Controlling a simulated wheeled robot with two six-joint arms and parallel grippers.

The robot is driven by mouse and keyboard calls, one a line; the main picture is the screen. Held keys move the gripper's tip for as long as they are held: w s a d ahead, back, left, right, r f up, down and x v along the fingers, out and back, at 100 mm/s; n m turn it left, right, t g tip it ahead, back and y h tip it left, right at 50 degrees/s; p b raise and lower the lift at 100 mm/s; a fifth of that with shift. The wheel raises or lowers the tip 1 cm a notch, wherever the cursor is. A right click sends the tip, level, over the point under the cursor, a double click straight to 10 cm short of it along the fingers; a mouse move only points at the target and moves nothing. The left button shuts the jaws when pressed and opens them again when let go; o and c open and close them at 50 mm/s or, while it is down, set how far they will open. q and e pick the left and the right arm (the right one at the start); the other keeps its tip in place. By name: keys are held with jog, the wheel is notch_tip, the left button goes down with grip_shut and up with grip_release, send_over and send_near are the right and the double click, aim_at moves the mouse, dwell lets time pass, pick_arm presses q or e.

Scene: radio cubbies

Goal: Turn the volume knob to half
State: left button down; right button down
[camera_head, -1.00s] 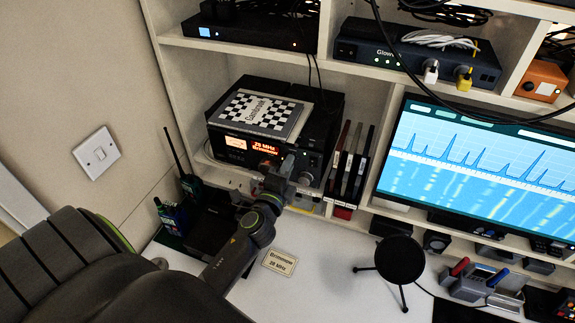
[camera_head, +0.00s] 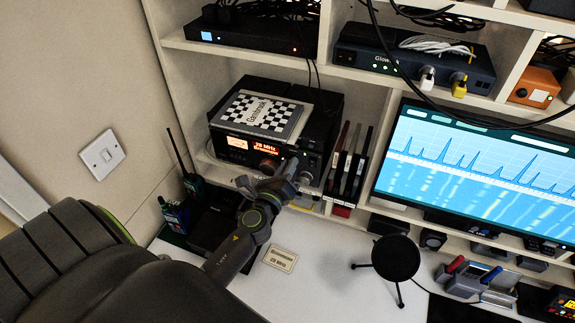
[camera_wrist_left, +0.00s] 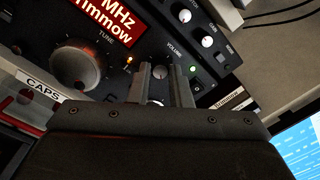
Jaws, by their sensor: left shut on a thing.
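The radio (camera_head: 230,143) is a black box in a cubby with a lit orange display. My left gripper (camera_head: 292,168) is at the lower right of its front panel. In the left wrist view its two fingers (camera_wrist_left: 163,82) are closed around the small pale volume knob (camera_wrist_left: 159,72), just below the "VOLUME" label (camera_wrist_left: 174,47). The fingers hide the knob's sides, and its pointer cannot be made out. The large tune knob (camera_wrist_left: 78,66) is to the left, apart from the fingers. My right gripper is not in view.
A checkered book (camera_head: 262,113) lies on the radio. Upright folders (camera_head: 350,160) stand close to its right. Two smaller knobs (camera_wrist_left: 208,41) sit up and right of the fingers. A handheld radio (camera_head: 176,215) and a round black microphone (camera_head: 396,258) stand on the white desk.

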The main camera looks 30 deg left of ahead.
pick_arm(q)
jog(key=shift+m, duration=0.6)
jog(key=c, duration=1.3)
grip_release()
